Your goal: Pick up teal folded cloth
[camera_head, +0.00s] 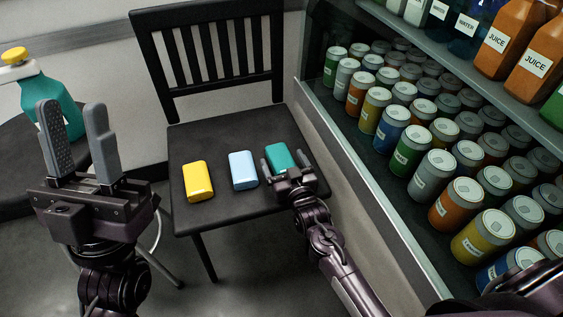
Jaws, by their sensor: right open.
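The teal folded cloth (279,156) lies on the seat of a black chair (222,208), at the right of a row of three cloths. My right gripper (283,163) is open at the teal cloth, with its fingers at the cloth's near part. The near end of the cloth is partly hidden by the gripper. Whether the fingers touch it I cannot tell. My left gripper (74,125) is raised at the left, pointing up, with its two fingers apart and nothing between them.
A light blue cloth (242,170) and a yellow cloth (198,181) lie left of the teal one. A shelf of cans (411,149) stands close on the right. A teal bottle with a yellow cap (57,100) stands on a dark round surface at left.

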